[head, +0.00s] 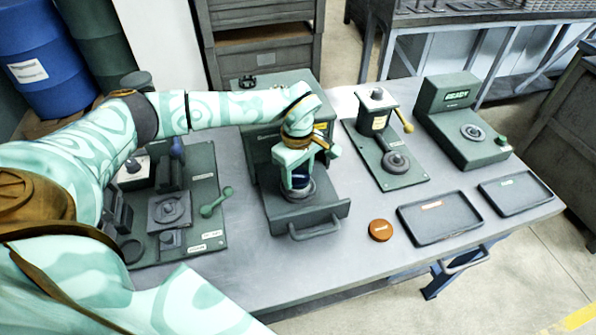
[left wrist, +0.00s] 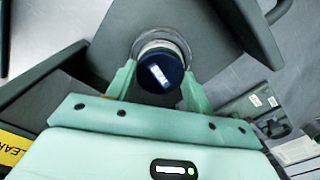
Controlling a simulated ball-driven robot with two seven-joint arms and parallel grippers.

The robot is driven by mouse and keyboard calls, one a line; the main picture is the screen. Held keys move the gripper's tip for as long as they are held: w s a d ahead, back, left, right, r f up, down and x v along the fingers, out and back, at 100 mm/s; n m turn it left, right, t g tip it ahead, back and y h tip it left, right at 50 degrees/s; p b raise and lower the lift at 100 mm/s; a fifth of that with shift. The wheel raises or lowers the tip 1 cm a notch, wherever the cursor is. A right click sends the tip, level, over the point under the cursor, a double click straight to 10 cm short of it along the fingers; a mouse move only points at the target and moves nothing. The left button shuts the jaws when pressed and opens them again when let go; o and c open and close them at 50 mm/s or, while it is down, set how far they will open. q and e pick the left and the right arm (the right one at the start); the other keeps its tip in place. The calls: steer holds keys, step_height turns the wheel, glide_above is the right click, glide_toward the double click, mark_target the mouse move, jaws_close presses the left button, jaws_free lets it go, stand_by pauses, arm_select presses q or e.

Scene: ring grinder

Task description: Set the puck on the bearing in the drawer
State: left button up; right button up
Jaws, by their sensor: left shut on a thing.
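My left gripper (head: 298,178) points down over the open drawer (head: 328,213) of the green cabinet machine. It is shut on a dark blue puck (head: 299,181), held between its fingers. In the left wrist view, my left gripper (left wrist: 158,88) has a finger on each side of the puck (left wrist: 160,72), which has a white label on top. The round metal bearing (head: 301,196) sits in the drawer directly under the puck; its rim also shows in the left wrist view (left wrist: 160,38). I cannot tell whether puck and bearing touch. My right gripper is not in view.
An orange-brown disc (head: 381,230) lies on the table right of the drawer, beside two dark trays (head: 440,240) (head: 516,210). A press (head: 392,160) and a READY-display unit (head: 462,125) stand behind. A fixture board (head: 205,215) lies left.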

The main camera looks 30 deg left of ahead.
mark_target(298, 177)
arm_select(q)
steer(key=o, duration=1.1)
steer(key=shift+f, duration=0.15)
step_height(298, 177, up, 12)
steer(key=shift+r+p, duration=0.2)
steer(key=shift+p, duration=0.75)
